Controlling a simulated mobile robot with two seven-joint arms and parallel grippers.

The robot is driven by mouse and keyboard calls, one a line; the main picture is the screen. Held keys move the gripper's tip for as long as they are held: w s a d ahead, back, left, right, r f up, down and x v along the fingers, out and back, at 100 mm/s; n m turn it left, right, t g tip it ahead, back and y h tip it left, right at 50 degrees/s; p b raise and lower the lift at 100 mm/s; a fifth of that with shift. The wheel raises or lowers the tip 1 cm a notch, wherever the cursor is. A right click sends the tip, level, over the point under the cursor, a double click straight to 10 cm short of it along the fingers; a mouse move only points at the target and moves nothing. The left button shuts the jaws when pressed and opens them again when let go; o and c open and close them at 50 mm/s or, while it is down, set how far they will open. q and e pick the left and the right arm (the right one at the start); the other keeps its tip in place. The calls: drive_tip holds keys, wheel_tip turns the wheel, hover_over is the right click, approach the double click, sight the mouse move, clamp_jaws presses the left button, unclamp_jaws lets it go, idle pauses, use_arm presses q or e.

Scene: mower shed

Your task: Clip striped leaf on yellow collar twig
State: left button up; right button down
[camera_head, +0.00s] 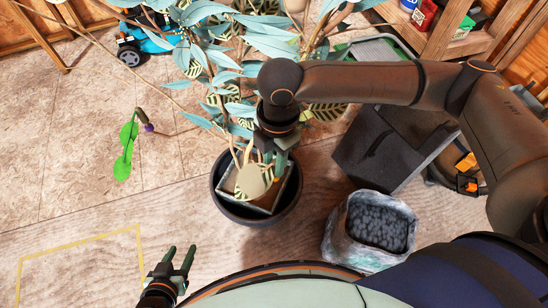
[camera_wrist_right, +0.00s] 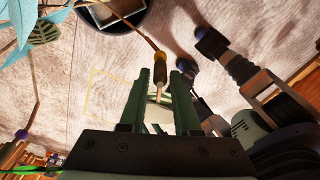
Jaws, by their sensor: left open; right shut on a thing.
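My right gripper (camera_head: 277,160) reaches down over the potted plant and points at the pot. In the right wrist view its fingers (camera_wrist_right: 160,100) stand around a pale green thing, partly hidden, which looks like the striped leaf. The collar shows small in the head view (camera_head: 277,179). My left gripper (camera_head: 180,260) is open and empty, low over the floor.
The dark pot (camera_head: 222,209) stands on the floor, with blue-green foliage (camera_head: 270,42) and other striped leaves (camera_head: 327,112) above. A twig with a purple collar (camera_head: 149,128) and green leaves (camera_head: 124,150) sticks out left. A grey sack (camera_head: 345,235) and dark box (camera_head: 375,150) stand right.

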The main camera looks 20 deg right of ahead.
drive_tip(key=shift+f, duration=0.2)
drive_tip(key=shift+c, duration=1.2)
unclamp_jaws()
drive_tip(key=shift+r+p, duration=0.55)
drive_tip(key=shift+p, duration=0.2)
drive_tip(key=shift+r+p, duration=0.55)
drive_tip(key=shift+p, duration=0.2)
drive_tip(key=shift+w+d+r+p, duration=0.1)
drive_tip(key=shift+r+p, duration=1.1)
drive_tip(key=shift+p, duration=0.35)
drive_tip(key=shift+d+r+p, duration=0.1)
drive_tip(key=shift+r+p, duration=1.1)
drive_tip(key=shift+p, duration=0.35)
